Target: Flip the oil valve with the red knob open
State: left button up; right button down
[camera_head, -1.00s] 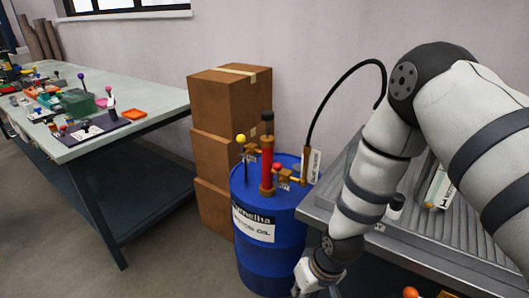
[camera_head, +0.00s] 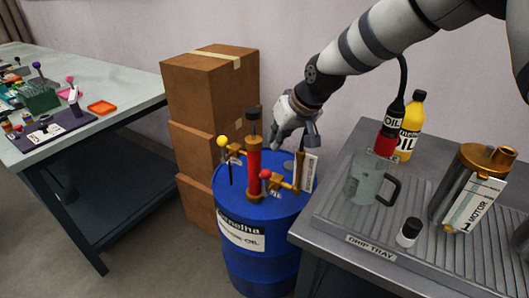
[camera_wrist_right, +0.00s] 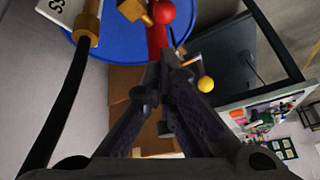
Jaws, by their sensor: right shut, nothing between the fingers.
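The red knob (camera_head: 266,174) sits on a brass valve (camera_head: 282,183) on top of the blue barrel (camera_head: 258,225), at the right of the red pump cylinder (camera_head: 254,160). A second knob, yellow (camera_head: 222,141), stands at the pump's left. My right gripper (camera_head: 279,144) is above the barrel's back, behind the red knob and apart from it. In the right wrist view, my fingers (camera_wrist_right: 172,62) are shut and empty, with the red knob (camera_wrist_right: 163,12) beyond them near the top edge and the yellow knob (camera_wrist_right: 206,85) to their right. My left gripper is not in view.
Cardboard boxes (camera_head: 205,90) stand behind the barrel. A grey drip tray table (camera_head: 340,222) at the right holds a jug (camera_head: 366,178), a yellow bottle (camera_head: 411,120) and a metal can (camera_head: 462,185). A cluttered workbench (camera_head: 95,120) is at the left.

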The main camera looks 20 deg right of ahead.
jog(key=b, duration=0.2)
send_over(266, 182)
jog(key=w+d, duration=0.1)
jog(key=w, duration=0.2)
notch_tip(266, 182, down, 8)
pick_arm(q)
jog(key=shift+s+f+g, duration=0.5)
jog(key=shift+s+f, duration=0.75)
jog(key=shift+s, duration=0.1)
pick_arm(e)
jog(key=shift+w+a+f, duration=0.15)
jog(key=shift+w+f, duration=0.1)
jog(key=shift+w, duration=0.05)
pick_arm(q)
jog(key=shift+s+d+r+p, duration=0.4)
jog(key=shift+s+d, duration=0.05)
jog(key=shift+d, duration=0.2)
pick_arm(e)
jog(key=shift+s+d+r, duration=0.25)
jog(key=shift+s+d, duration=0.7)
jog(key=shift+s, duration=0.25)
